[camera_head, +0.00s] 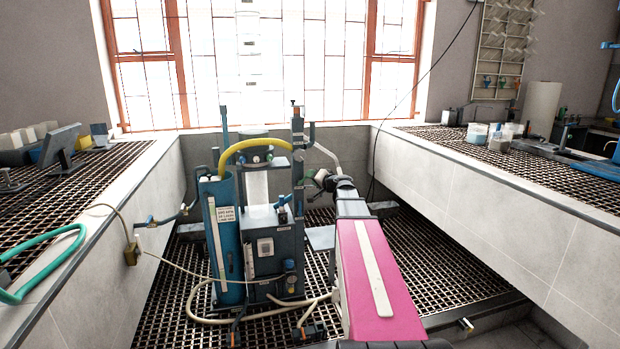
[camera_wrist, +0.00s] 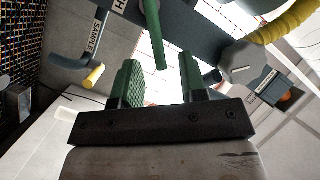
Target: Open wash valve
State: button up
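The flotation machine (camera_head: 268,240) stands on the grating, a blue cylinder at its left and a grey post at its right. My gripper (camera_head: 322,178) is beside that post, small in the head view. In the wrist view, my gripper (camera_wrist: 160,72) has two green ridged fingers apart with a gap between them. A green valve handle (camera_wrist: 153,35) hangs from a dark pipe, its lower end in that gap in the picture; I cannot tell whether it touches. A partly cut-off label (camera_wrist: 119,6) ending in H is beside it, probably the wash valve's.
A yellow-tipped handle (camera_wrist: 94,77) near a SAMPLE label (camera_wrist: 97,30) is to the left. A yellow hose (camera_wrist: 283,28) and a grey knob (camera_wrist: 242,63) are to the right. Tiled benches (camera_head: 480,195) flank the machine. A beige hose (camera_head: 210,318) lies on the grating.

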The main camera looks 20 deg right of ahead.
jog(key=v, duration=0.7)
jog(key=shift+s, duration=0.4)
jog(key=shift+d, duration=0.1)
jog(key=c, duration=0.6)
jog(key=shift+f+m, duration=0.2)
jog(key=shift+m, duration=0.2)
grip_shut()
jog(key=s+d+f+m+t+y, duration=0.25)
jog(key=f+m+t, duration=0.4)
jog(key=m, duration=1.05)
jog(key=f+x, duration=0.1)
jog(key=x, duration=1.2)
jog(key=shift+a+h, duration=0.35)
jog(key=shift+a, duration=0.05)
